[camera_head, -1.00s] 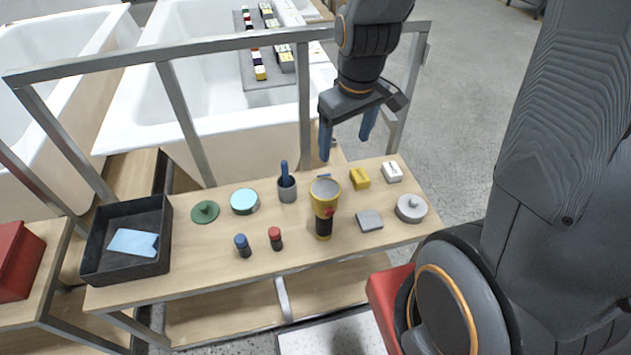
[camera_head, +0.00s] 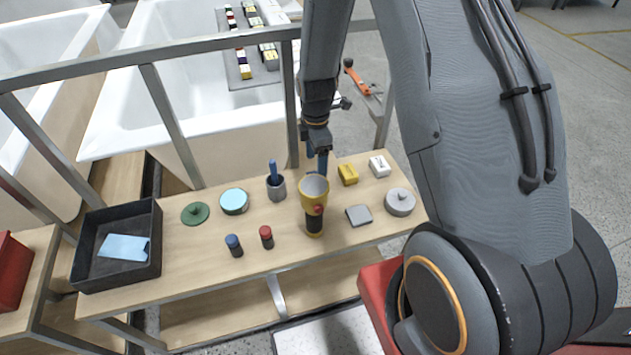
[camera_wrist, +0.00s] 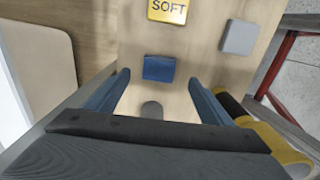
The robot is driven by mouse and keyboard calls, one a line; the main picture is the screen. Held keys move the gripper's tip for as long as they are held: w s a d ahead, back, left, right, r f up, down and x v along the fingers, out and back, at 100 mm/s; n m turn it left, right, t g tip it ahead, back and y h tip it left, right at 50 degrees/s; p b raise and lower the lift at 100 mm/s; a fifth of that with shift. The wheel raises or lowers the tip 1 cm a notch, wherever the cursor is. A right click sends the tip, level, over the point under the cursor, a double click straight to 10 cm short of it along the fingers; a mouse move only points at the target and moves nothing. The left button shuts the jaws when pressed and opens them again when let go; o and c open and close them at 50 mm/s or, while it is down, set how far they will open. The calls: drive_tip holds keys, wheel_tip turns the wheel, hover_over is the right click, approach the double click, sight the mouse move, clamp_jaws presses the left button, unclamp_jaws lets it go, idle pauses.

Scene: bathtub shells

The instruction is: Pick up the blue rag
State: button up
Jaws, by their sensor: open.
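A small dark blue piece (camera_wrist: 158,68), which may be the blue rag, lies on the wooden bench between and just beyond my fingertips in the wrist view. In the head view it is almost wholly hidden behind the yellow flashlight. My gripper (camera_head: 317,166) is open and empty, pointing down behind the flashlight; its two blue fingers (camera_wrist: 157,80) stand apart in the wrist view. A light blue cloth (camera_head: 123,247) lies flat in the black tray (camera_head: 155,270) at the bench's left end, far from my gripper.
The yellow flashlight (camera_head: 313,197) stands close by my gripper. A metal rail (camera_head: 180,52) runs behind the bench (camera_head: 200,250).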

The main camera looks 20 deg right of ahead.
drive_tip(key=shift+w+a+f+p, duration=0.1)
drive_tip(key=shift+f+p, duration=1.1)
drive_tip(key=shift+f, duration=1.55)
drive_tip(key=c, duration=1.1)
